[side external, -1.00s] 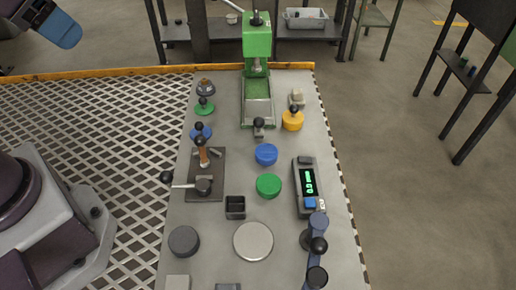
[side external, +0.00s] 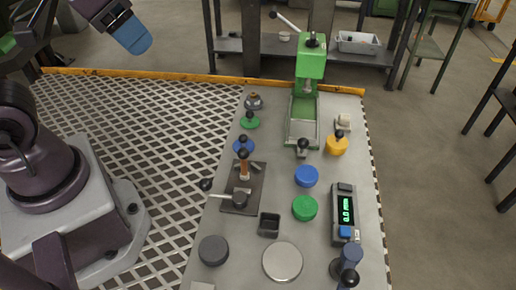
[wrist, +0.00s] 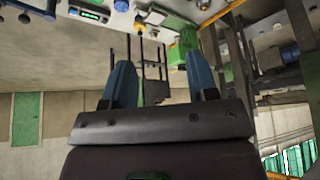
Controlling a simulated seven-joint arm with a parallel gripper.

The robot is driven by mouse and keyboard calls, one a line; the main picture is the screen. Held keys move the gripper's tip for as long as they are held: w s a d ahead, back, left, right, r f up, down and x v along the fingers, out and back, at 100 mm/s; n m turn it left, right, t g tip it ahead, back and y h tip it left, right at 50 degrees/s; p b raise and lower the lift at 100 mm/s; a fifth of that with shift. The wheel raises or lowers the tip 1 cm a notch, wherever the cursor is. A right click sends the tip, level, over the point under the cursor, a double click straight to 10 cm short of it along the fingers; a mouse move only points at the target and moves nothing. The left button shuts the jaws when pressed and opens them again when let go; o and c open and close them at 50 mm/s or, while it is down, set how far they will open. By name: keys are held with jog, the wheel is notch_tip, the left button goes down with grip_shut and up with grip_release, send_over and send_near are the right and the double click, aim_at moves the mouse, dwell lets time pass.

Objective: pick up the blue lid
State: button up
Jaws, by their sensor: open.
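A flat blue round lid-like disc (side external: 306,176) lies on the grey bench in the side external view, just behind a similar green disc (side external: 305,208). A second blue round piece with a black knob (side external: 243,147) stands further left, behind the dark lever fixture. I cannot tell for sure which one is the lid. My gripper (side external: 132,38) is up at the top left, over the mesh floor and well away from both. In the wrist view my gripper (wrist: 162,80) shows two blue fingers spread apart with nothing between them.
A green press (side external: 311,65) stands at the back of the bench. A scale (side external: 343,212) with a lit display is right of the discs. The lever fixture (side external: 242,188), a black square cup (side external: 269,224) and a pale round plate (side external: 283,262) are nearby. A yellow knobbed piece (side external: 337,145) sits behind.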

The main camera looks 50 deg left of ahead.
jog(key=w+f+n+g, duration=0.1)
jog(key=w+f+g, duration=0.2)
jog(key=w+f, duration=0.3)
jog(key=n, duration=1.9)
send_near(243, 136)
jog(key=x, duration=1)
jog(key=shift+f, duration=0.25)
jog(key=c, duration=1)
